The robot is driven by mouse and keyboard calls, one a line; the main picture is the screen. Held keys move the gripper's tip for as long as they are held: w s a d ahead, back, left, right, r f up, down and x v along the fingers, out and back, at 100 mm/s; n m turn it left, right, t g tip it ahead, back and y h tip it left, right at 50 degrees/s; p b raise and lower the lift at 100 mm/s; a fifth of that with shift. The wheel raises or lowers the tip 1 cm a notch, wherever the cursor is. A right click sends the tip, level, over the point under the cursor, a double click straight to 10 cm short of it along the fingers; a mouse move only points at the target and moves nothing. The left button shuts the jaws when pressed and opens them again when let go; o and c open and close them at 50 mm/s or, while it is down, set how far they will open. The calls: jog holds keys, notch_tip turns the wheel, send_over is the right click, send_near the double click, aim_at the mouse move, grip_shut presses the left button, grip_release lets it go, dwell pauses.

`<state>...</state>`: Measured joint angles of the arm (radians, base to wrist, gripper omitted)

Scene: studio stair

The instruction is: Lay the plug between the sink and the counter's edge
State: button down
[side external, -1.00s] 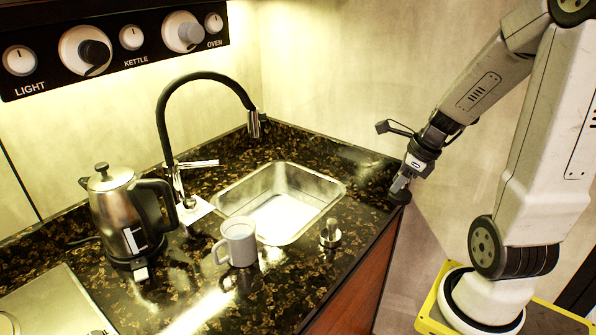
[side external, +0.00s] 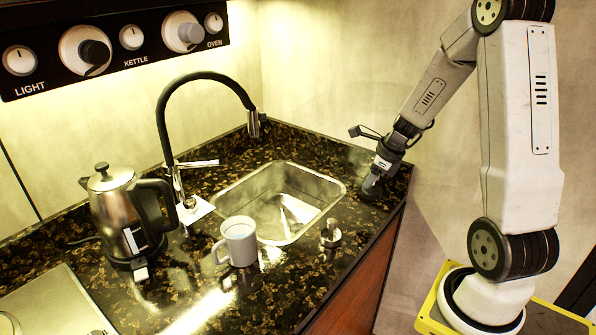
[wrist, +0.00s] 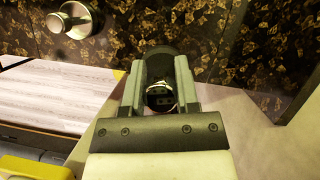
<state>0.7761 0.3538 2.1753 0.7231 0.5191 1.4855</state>
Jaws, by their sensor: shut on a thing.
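My gripper (side external: 376,176) is shut on the plug (side external: 371,189), a dark round disc, at the counter's right end. The plug is right of the steel sink (side external: 232,199), apart from it, beside the counter's edge (side external: 398,208). Whether it touches the countertop I cannot tell. In the wrist view my gripper's fingers (wrist: 160,88) close around the plug's metal middle, and its dark rim (wrist: 168,51) shows beyond them. The fingers hide part of it.
A small metal knob-like piece (side external: 330,234) stands at the sink's near right corner. A grey mug (side external: 239,242), a steel kettle (side external: 118,215) and a black tap (side external: 161,118) stand farther left. The wall (side external: 330,75) is close behind the counter.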

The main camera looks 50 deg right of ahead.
jog(key=shift+w+d+f, duration=0.25)
jog(key=shift+w+f, duration=0.2)
jog(key=shift+f, duration=0.15)
jog(key=shift+w+d+f, duration=0.25)
jog(key=shift+w+f, duration=0.2)
jog(key=shift+f, duration=0.15)
jog(key=shift+w+d+f, duration=0.25)
jog(key=shift+w+f, duration=0.2)
jog(key=shift+f, duration=0.15)
jog(key=shift+w+f, duration=0.15)
jog(key=shift+f, duration=0.1)
jog(key=shift+w+d+f, duration=0.1)
jog(key=shift+f, duration=1.5)
jog(key=shift+f, duration=0.15)
jog(key=shift+c, duration=1.8)
grip_release()
jog(key=v, duration=1.2)
